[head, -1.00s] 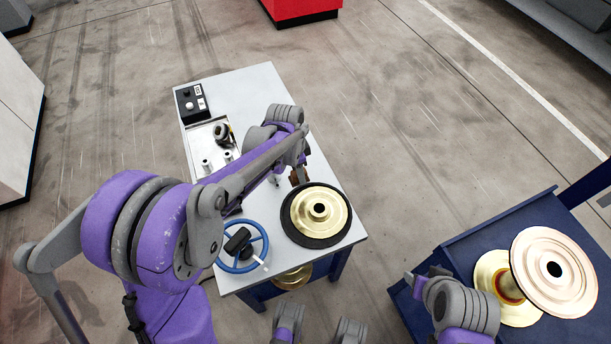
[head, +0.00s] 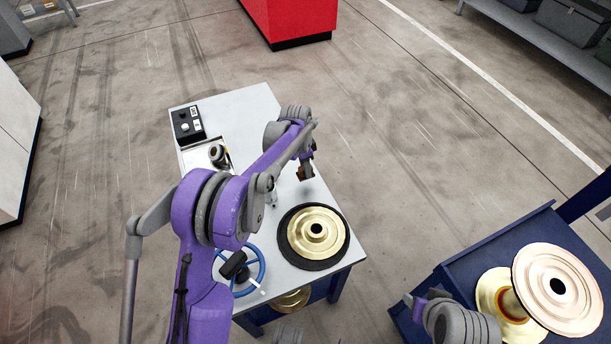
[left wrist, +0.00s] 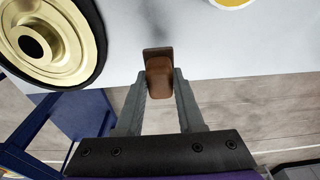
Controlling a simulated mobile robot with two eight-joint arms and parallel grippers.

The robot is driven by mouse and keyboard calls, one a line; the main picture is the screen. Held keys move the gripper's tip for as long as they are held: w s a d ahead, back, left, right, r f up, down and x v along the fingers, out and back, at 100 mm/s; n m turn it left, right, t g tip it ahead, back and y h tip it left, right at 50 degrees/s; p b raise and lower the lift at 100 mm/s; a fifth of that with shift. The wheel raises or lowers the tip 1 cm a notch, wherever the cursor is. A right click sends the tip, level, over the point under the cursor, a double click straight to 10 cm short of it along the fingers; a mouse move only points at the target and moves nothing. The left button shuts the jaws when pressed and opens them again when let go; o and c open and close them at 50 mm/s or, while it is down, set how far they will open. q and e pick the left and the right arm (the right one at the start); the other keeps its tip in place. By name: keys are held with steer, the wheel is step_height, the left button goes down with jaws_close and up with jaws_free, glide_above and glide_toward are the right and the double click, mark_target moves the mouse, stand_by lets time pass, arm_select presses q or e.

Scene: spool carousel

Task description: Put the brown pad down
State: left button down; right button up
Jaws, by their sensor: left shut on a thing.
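The brown pad (left wrist: 160,76) is a small block between the two grey fingers of my left gripper (left wrist: 160,98) in the left wrist view. The fingers are shut on its sides. In the head view the pad (head: 302,173) shows small under my left gripper (head: 306,170), near the right edge of the white-topped table (head: 235,105), beyond the gold spool. I cannot tell whether the pad touches the tabletop. My right arm shows at the lower right, but its gripper fingers cannot be made out.
A gold spool on a black ring (head: 295,245) sits at the table's near right corner. A blue handwheel (head: 262,268) is left of it. A black control box (head: 187,124) stands at the far left. A blue cart (head: 455,268) holds gold spools at right.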

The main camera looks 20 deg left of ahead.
arm_select(q)
steer(key=shift+f, duration=1.9)
steer(key=shift+f+b, duration=0.15)
steer(key=shift+b, duration=0.2)
steer(key=c, duration=0.5)
jaws_free()
